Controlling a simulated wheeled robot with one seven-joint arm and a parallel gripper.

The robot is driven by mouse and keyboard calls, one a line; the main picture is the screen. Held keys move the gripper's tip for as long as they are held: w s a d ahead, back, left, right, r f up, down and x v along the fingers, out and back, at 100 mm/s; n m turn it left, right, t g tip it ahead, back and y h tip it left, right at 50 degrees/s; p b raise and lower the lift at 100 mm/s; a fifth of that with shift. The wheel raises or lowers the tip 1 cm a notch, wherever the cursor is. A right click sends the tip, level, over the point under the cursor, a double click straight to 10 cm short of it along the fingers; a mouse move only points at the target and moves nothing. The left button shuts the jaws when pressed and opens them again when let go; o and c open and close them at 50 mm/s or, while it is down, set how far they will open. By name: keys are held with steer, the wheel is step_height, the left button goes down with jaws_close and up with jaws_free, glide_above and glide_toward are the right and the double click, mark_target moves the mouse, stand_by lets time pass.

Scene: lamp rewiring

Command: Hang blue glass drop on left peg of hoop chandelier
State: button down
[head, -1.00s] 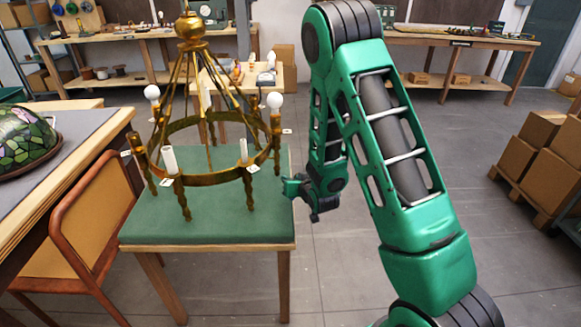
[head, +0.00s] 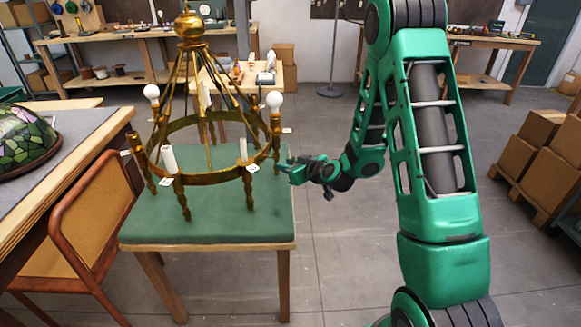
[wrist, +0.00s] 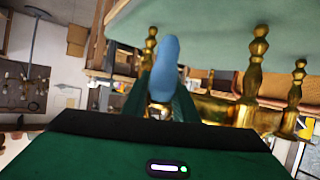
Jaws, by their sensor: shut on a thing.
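The hoop chandelier (head: 210,177) stands upright on a green-topped table (head: 225,230) in the head view. It is brass, with a ball on top, white candle sleeves, round bulbs and twisted legs. I cannot make out which part is the left peg. My gripper (head: 287,168) is just right of the hoop, by the table's right edge, apart from the chandelier. In the wrist view my gripper (wrist: 164,98) is shut on the blue glass drop (wrist: 166,65), a smooth rounded blue piece. The drop cannot be told in the head view. Brass legs of the chandelier (wrist: 250,80) show beside it.
An orange chair (head: 75,235) and a bench with a stained-glass shade (head: 25,140) stand at left. Cardboard boxes (head: 540,150) are stacked at right. Small white tags (head: 166,182) sit around the hoop. Floor right of the table is open.

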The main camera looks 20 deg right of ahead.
steer(key=shift+w+a+f, duration=0.1)
steer(key=shift+w+a, duration=0.75)
steer(key=shift+a, duration=0.35)
steer(key=shift+w+a+r, duration=0.1)
steer(key=shift+w+a, duration=0.7)
steer(key=shift+a, duration=0.45)
steer(key=shift+w+a+f, duration=0.1)
steer(key=shift+w+a, duration=0.75)
steer(key=shift+a, duration=0.35)
steer(key=w+f, duration=0.3)
steer(key=shift+a+f, duration=0.3)
steer(key=shift+f, duration=0.1)
steer(key=shift+s+d+r, duration=0.25)
steer(key=shift+s+r, duration=0.1)
steer(key=shift+r, duration=0.15)
steer(key=shift+s+d+r, duration=0.25)
steer(key=shift+s+r, duration=0.1)
steer(key=shift+r, duration=0.15)
steer(key=c, duration=1.4)
jaws_free()
steer(key=shift+r, duration=0.1)
steer(key=shift+o, duration=0.2)
steer(key=shift+s, duration=0.1)
